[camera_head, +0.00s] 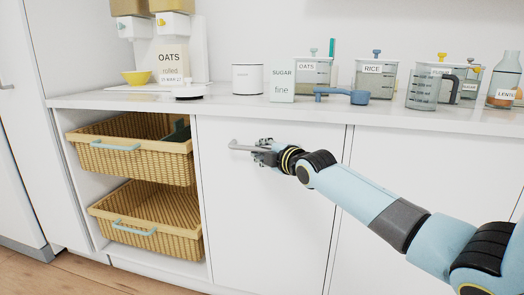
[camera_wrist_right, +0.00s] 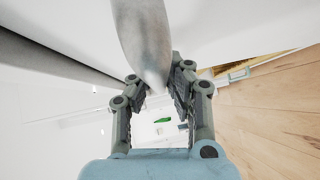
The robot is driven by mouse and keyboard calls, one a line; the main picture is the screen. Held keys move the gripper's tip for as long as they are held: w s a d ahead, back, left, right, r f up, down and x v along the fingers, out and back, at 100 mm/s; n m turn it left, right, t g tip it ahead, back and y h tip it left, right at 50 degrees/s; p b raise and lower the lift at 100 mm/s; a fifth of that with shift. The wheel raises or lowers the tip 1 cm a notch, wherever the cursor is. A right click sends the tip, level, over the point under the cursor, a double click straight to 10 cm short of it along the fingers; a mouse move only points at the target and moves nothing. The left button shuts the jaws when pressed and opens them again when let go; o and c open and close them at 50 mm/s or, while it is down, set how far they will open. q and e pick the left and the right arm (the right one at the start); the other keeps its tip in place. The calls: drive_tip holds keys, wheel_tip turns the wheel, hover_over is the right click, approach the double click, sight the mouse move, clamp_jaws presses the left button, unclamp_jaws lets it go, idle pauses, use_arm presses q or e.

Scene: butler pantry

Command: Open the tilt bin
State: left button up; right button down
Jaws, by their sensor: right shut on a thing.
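The tilt bin's white front panel (camera_head: 262,205) stands below the counter and looks closed, flush with its neighbour. A grey bar handle (camera_head: 240,147) sits near its top left. My right gripper (camera_head: 264,152) is at the right part of the handle, its fingers shut on it. In the right wrist view the grey handle (camera_wrist_right: 143,40) runs down between the fingers of the gripper (camera_wrist_right: 158,92). My left gripper shows in neither view.
Two wicker baskets (camera_head: 130,148) (camera_head: 150,219) fill the open shelves left of the panel. The counter (camera_head: 215,104) above holds a sugar box (camera_head: 282,82), a blue scoop (camera_head: 342,96), a measuring jug (camera_head: 424,90) and several jars. Wooden floor (camera_head: 40,279) shows at lower left.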

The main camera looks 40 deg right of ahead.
drive_tip(key=shift+n+t, duration=0.3)
drive_tip(key=s+a+p, duration=0.1)
drive_tip(key=a+p, duration=0.1)
drive_tip(key=p, duration=0.1)
drive_tip(key=s+a+p, duration=0.1)
drive_tip(key=p, duration=0.1)
drive_tip(key=shift+s+a+r, duration=0.1)
drive_tip(key=shift+s+r, duration=0.15)
drive_tip(key=shift+s, duration=0.05)
drive_tip(key=s+a+f+n+t, duration=0.1)
drive_tip(key=s+a+f, duration=0.4)
drive_tip(key=s+a, duration=0.3)
drive_tip(key=s+a+f+n+t, duration=0.2)
drive_tip(key=s+a+f, duration=0.2)
drive_tip(key=s+a, duration=0.3)
drive_tip(key=a, duration=0.3)
drive_tip(key=shift+s+a+f, duration=0.15)
drive_tip(key=shift+s+f, duration=0.2)
drive_tip(key=shift+f, duration=0.05)
drive_tip(key=c, duration=1.3)
unclamp_jaws()
